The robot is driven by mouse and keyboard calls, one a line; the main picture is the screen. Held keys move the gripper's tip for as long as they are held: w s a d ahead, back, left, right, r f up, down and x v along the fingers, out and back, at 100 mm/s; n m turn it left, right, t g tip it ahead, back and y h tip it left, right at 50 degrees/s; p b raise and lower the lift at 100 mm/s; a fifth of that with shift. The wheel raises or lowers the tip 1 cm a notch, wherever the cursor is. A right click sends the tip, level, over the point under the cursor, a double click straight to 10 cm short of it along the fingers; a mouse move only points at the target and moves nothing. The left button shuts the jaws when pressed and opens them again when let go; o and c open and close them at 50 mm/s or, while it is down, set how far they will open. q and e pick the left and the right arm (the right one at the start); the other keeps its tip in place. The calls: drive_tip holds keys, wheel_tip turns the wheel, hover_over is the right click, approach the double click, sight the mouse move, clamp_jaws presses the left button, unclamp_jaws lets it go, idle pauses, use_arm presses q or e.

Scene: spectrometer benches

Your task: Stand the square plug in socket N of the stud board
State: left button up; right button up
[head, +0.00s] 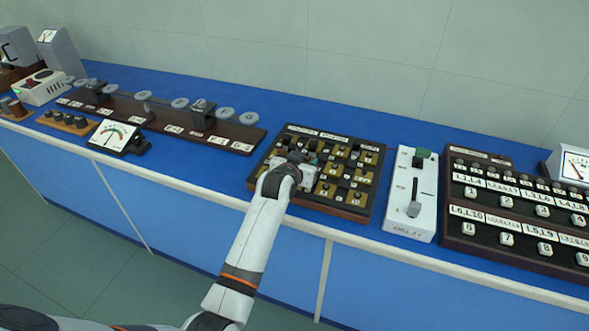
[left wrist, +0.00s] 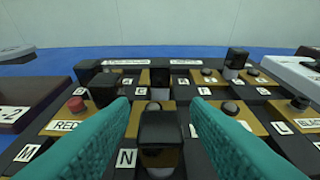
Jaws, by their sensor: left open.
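The stud board (head: 369,170) is a dark panel with brass plates, studs and several dark plugs. My left gripper (head: 303,163) is over its left part and hides some of it. In the left wrist view the open teal fingers (left wrist: 161,108) stand to either side of a dark square-topped plug (left wrist: 161,132). This plug is upright at the near edge, just right of the label N (left wrist: 126,158), with a gap to each finger. Its foot is cut off by the frame, so how deep it sits cannot be told. My right gripper is not in view.
Other dark plugs (left wrist: 236,60) stand farther back on the board, with a red stud (left wrist: 76,104) at left. A white slider box (head: 412,195) is close to the board's right. A long dark rail (head: 150,115) lies to the left. Blue bench shows between them.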

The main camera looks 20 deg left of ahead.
use_arm(q)
drive_tip(key=v, duration=0.9)
drive_tip(key=shift+s+r, duration=0.25)
drive_tip(key=shift+s, duration=0.35)
idle(0.6)
